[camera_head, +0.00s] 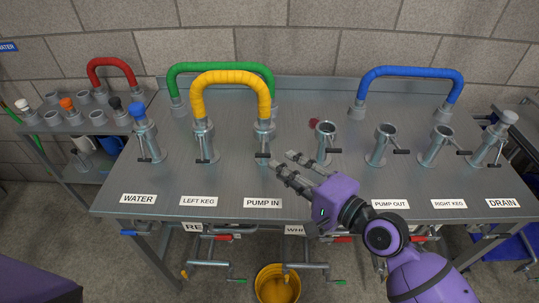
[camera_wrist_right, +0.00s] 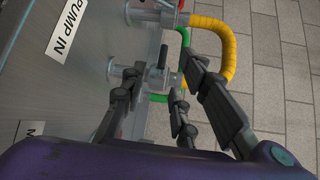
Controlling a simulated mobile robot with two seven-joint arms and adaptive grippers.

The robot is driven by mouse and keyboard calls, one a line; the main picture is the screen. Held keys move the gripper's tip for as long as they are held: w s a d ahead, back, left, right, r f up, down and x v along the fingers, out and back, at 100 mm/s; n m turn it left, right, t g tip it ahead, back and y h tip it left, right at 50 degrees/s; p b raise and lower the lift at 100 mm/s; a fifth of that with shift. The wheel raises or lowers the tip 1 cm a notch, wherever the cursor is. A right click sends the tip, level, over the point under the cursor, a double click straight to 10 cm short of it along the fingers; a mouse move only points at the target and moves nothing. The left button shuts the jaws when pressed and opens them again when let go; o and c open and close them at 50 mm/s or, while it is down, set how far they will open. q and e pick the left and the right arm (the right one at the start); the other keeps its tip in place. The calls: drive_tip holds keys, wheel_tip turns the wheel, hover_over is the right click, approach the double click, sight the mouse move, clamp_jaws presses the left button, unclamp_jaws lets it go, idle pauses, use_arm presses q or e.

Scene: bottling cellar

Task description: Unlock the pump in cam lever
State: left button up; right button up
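The pump in port (camera_head: 265,131) is a grey metal stub behind the PUMP IN label (camera_head: 262,203). One end of the yellow hose (camera_head: 230,78) sits on it. Its black-tipped cam lever (camera_head: 263,155) shows low on the port's front; it also shows in the right wrist view (camera_wrist_right: 163,57). My right gripper (camera_head: 281,160) is open, with its fingertips close to the right of the lever. In the right wrist view the fingers (camera_wrist_right: 165,85) are apart, near the port; I cannot tell whether they touch the lever. My left gripper is out of view.
The yellow hose's other end is on the left keg port (camera_head: 204,142). A green hose (camera_head: 220,68) arches behind it. An uncapped port (camera_head: 325,142) stands right of pump in. A blue hose (camera_head: 410,72) is at the back right. The front table strip is mostly clear.

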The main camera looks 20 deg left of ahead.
sight(267, 157)
drive_tip(key=x, duration=0.8)
drive_tip(key=shift+w+r, duration=0.15)
drive_tip(key=shift+r, duration=0.05)
